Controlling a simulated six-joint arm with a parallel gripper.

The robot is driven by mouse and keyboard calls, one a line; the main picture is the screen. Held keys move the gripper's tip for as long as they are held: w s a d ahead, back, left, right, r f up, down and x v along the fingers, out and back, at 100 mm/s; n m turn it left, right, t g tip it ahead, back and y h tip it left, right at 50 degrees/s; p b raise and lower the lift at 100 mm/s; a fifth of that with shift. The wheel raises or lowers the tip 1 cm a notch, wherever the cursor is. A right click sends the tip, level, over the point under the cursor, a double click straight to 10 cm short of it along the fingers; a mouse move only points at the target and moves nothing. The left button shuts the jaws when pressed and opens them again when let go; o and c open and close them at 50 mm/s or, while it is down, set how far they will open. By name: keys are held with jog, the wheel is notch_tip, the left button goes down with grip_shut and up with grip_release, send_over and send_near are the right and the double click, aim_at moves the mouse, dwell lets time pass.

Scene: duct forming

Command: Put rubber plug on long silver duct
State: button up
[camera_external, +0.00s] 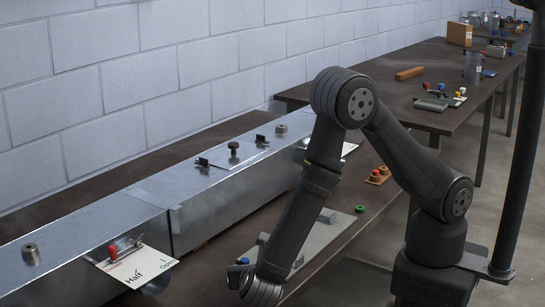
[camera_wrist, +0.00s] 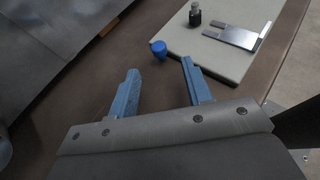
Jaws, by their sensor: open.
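The long silver duct (camera_external: 200,185) runs diagonally along the bench; its grey side also shows at the upper left of the wrist view (camera_wrist: 50,40). A small blue rounded piece (camera_wrist: 158,49) sits at the edge of a pale board, just beyond my fingertips and roughly between them; I cannot tell for sure whether it is the rubber plug. A small dark cylinder with a narrower top (camera_wrist: 195,15) stands on the board. My gripper (camera_wrist: 160,66) is open with nothing between its blue fingers.
The pale board (camera_wrist: 225,65) also carries a forked metal plate (camera_wrist: 238,36). Several fittings stand on the duct, including a black knob (camera_external: 234,148) and a grey cylinder (camera_external: 31,254). A "Half/Open" card (camera_external: 140,264) with a red-handled clamp juts from the duct. A green ring (camera_external: 360,209) lies on the bench.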

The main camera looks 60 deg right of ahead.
aim_at(245, 261)
jog(key=shift+r+x, duration=0.15)
jog(key=shift+x, duration=1.2)
jog(key=shift+r+x, duration=0.15)
jog(key=shift+x, duration=1.2)
jog(key=shift+w+d, duration=0.1)
grip_shut()
